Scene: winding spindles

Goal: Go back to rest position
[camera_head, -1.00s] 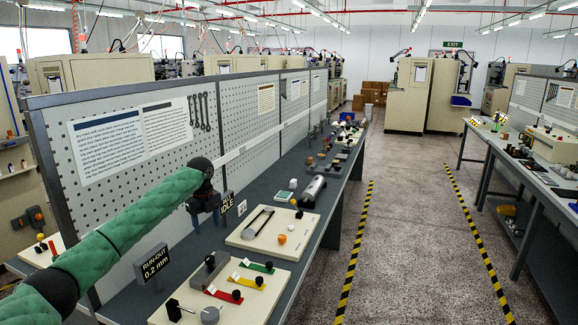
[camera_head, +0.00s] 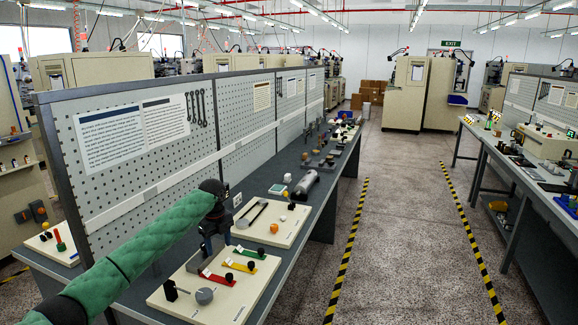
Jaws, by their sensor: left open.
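My left arm, in a green sleeve, comes in from the lower left in the head view. My left gripper (camera_head: 214,244) is small and dark, points down and is open. It appears over the back edge of the near cream board (camera_head: 238,305), with nothing seen between its fingers. Whether it touches anything there cannot be told. My right gripper is not in view.
The near board carries red, green and yellow strips (camera_head: 237,266) and a grey disc (camera_head: 204,296). A second cream board (camera_head: 278,238) lies behind it. A pegboard panel (camera_head: 150,165) borders the bench on the left. The floor aisle (camera_head: 400,230) is clear.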

